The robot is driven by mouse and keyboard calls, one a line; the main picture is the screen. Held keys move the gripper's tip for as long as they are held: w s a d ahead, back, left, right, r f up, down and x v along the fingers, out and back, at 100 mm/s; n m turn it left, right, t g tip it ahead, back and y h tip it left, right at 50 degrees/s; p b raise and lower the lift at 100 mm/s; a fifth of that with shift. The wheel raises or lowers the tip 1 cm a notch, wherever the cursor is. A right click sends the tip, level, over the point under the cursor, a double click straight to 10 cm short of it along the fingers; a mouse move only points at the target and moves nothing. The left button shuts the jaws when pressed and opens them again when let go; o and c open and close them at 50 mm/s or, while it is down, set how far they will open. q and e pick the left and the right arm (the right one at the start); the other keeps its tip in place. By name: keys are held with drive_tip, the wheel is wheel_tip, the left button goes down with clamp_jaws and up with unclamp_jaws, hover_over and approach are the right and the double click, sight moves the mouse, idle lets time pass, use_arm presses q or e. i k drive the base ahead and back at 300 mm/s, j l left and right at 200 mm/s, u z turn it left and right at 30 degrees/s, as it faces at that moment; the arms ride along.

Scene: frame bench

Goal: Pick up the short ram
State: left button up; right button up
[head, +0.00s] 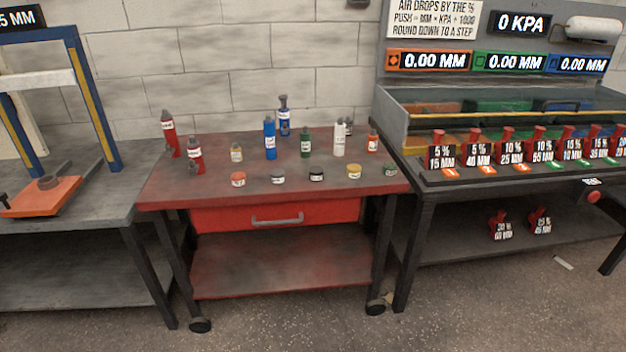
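Several upright labelled cylinders stand on the red wheeled cart (212,190). Their labels are too small to read, so I cannot tell which is the short ram. At the left are a tall red cylinder (169,137) and a shorter red one (195,160). Further right are a small yellowish one (236,153), a blue one (270,142), another blue one (284,121) behind, a dark green one (305,145), a white one (339,141) and a small orange-red one (373,143). Neither of my grippers is in view.
Low round jars, including a red (238,179) and a yellow one (354,172), line the cart's front. At left, a blue press frame (107,120) and orange plate (42,197) occupy a grey bench. At right, a bench holds labelled red-topped weights (440,152). Floor in front is open.

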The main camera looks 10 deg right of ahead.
sight(197, 167)
drive_tip(key=u, duration=1.3)
drive_tip(key=z, duration=0.6)
drive_tip(key=i+z, duration=0.15)
drive_tip(key=z, duration=0.2)
drive_tip(key=i+j+z, duration=0.1)
drive_tip(key=z, duration=0.25)
drive_tip(key=i+j+z, duration=0.1)
drive_tip(key=z, duration=0.25)
drive_tip(key=i+j+z, duration=0.25)
drive_tip(key=j+z, duration=0.25)
drive_tip(key=j, duration=0.2)
